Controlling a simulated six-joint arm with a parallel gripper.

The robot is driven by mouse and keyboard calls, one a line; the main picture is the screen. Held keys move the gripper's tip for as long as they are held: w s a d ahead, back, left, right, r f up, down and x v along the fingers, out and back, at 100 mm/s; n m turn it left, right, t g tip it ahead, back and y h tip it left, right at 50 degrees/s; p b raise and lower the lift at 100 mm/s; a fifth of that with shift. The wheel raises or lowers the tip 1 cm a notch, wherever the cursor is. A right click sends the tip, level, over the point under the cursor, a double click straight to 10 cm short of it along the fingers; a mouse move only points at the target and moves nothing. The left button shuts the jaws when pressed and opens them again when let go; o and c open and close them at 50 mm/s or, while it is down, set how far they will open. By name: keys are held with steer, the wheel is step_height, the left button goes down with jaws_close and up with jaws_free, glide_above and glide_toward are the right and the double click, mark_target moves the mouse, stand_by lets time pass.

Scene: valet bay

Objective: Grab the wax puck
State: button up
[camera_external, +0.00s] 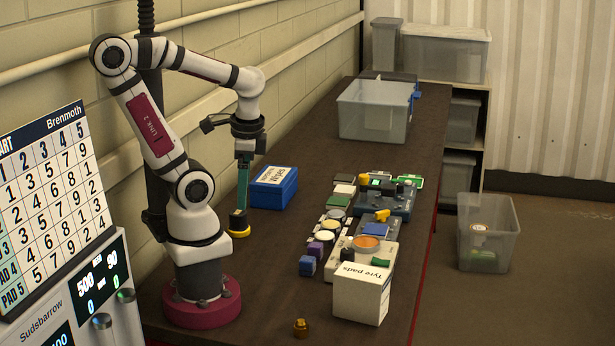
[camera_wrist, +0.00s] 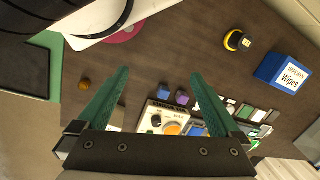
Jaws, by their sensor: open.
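I cannot tell for sure which thing is the wax puck. A round yellow-and-black piece (camera_external: 239,231) stands on the bench near my base, and it also shows in the wrist view (camera_wrist: 233,40). A flat orange disc (camera_external: 367,243) lies on a beige device, and cream discs (camera_external: 325,237) lie on small pads beside it. My gripper (camera_external: 241,207) points down with teal fingers, its tips overlapping the yellow-and-black piece in the external view. In the wrist view my gripper (camera_wrist: 160,73) has its fingers wide apart with nothing held, and the yellow-and-black piece is outside them.
A blue Wipes box (camera_external: 273,188) stands right of my gripper. A white Tyre pads box (camera_external: 361,294), a beige device (camera_external: 384,262) and a blue-grey device (camera_external: 398,205) crowd the middle. A small brass piece (camera_external: 301,328) is at the front. A clear bin (camera_external: 372,112) stands at the back.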

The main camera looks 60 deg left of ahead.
mark_target(243, 216)
steer(key=shift+c, duration=0.3)
steer(key=w+a+f+m+g+y, duration=0.2)
steer(key=w+a+f+m+y, duration=0.85)
steer(key=f, duration=0.25)
steer(key=x, duration=1.6)
steer(key=shift+w+a+r, duration=0.1)
steer(key=shift+w+a, duration=0.1)
steer(key=c, duration=1.4)
